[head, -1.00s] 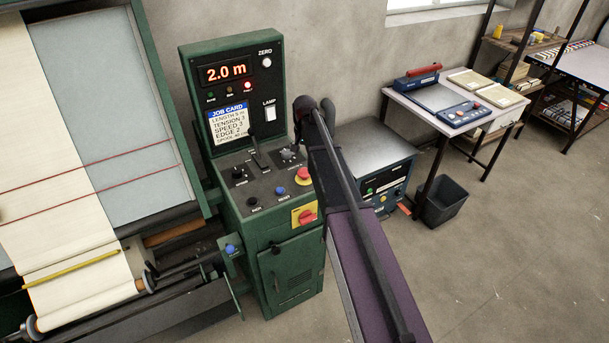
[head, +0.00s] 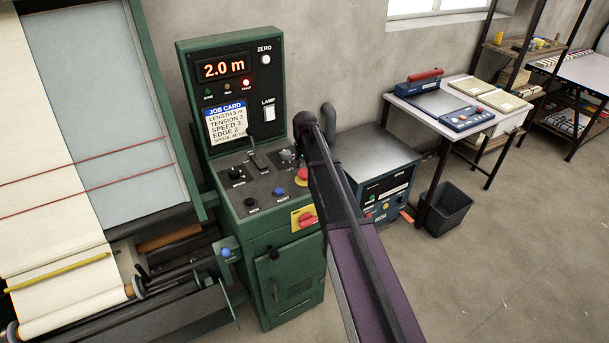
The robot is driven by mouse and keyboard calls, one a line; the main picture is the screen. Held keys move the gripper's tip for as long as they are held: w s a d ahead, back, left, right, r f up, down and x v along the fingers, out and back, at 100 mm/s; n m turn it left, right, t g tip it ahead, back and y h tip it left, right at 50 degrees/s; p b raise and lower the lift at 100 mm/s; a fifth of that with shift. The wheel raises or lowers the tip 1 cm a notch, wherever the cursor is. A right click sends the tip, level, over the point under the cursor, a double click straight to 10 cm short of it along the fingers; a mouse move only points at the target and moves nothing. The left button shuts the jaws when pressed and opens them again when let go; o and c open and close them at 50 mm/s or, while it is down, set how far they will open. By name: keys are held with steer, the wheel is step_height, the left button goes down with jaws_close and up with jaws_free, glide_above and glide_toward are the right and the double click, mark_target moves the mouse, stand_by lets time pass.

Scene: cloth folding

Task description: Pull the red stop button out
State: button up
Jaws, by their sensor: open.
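The red stop button (head: 302,174) is a round red cap on a yellow base. It sits at the right edge of the sloped panel of the green console (head: 228,187). My dark arm passes just right of it and covers part of its right side. I cannot tell whether the button is pressed in or out. My gripper does not show; only the arm's links and elbow are in view, reaching in from the lower right.
A red rotary switch (head: 306,218) on a yellow plate is on the console's front, below the button. A blue button (head: 279,191) and black knobs are on the panel. A blue machine (head: 380,195) stands behind my arm. Open floor lies at the lower right.

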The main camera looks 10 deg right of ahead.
steer(key=shift+f, duration=0.3)
steer(key=c, duration=1.2)
steer(key=shift+r+p, duration=0.55)
steer(key=shift+r, duration=0.05)
steer(key=shift+c, duration=0.2)
steer(key=o, duration=1.2)
steer(key=shift+r, duration=0.1)
steer(key=shift+o, duration=0.2)
